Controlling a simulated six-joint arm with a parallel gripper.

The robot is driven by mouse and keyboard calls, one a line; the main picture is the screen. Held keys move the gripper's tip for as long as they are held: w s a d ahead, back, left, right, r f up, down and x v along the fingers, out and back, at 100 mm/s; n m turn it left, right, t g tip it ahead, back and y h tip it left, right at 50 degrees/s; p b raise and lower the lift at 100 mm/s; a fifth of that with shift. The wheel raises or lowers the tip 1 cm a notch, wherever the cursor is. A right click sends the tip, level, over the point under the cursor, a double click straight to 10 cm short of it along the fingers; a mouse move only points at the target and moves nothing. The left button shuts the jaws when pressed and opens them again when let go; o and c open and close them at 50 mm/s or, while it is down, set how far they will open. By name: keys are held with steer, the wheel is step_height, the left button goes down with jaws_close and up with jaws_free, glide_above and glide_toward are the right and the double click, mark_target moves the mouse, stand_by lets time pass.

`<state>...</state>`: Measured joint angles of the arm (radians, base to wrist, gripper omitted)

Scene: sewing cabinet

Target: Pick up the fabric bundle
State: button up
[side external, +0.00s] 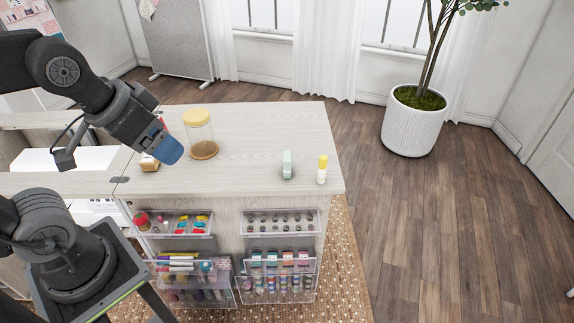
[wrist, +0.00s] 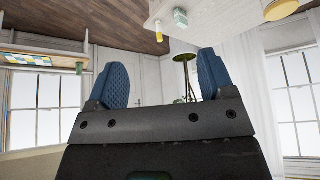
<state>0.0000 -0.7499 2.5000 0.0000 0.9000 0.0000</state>
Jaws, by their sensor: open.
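The fabric bundle looks to be the small pale green block-like item (side external: 288,164) on the front right part of the pale wooden cabinet top (side external: 245,140). It also shows near the top of the wrist view (wrist: 180,18). My gripper (side external: 164,147) is above the left part of the cabinet top, well to the left of the bundle. In the wrist view its two blue fingers (wrist: 162,68) are spread apart with nothing between them.
A white bottle with a yellow cap (side external: 322,169) stands just right of the bundle. A clear jar with a yellow lid (side external: 201,135) stands between my gripper and the bundle. A small brown item (side external: 149,163) sits near my gripper. Clear bins (side external: 280,222) hang on the cabinet front.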

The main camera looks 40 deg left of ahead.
steer(key=c, duration=0.3)
steer(key=n+g+y, duration=0.2)
steer(key=n+y, duration=0.1)
steer(key=n, duration=0.4)
glide_above(287, 156)
steer(key=s+d, duration=0.2)
steer(key=s, duration=0.3)
step_height(287, 156, down, 14)
steer(key=shift+n, duration=0.6)
steer(key=x, duration=0.4)
steer(key=d+x, duration=0.1)
steer(key=x, duration=0.7)
steer(key=shift+w+d+f, duration=0.15)
steer(key=shift+w+f, duration=0.1)
steer(key=shift+f, duration=0.05)
steer(key=shift+d+x, duration=0.2)
steer(key=shift+x, duration=1.25)
steer(key=shift+d+x, duration=0.2)
steer(key=shift+x, duration=1.3)
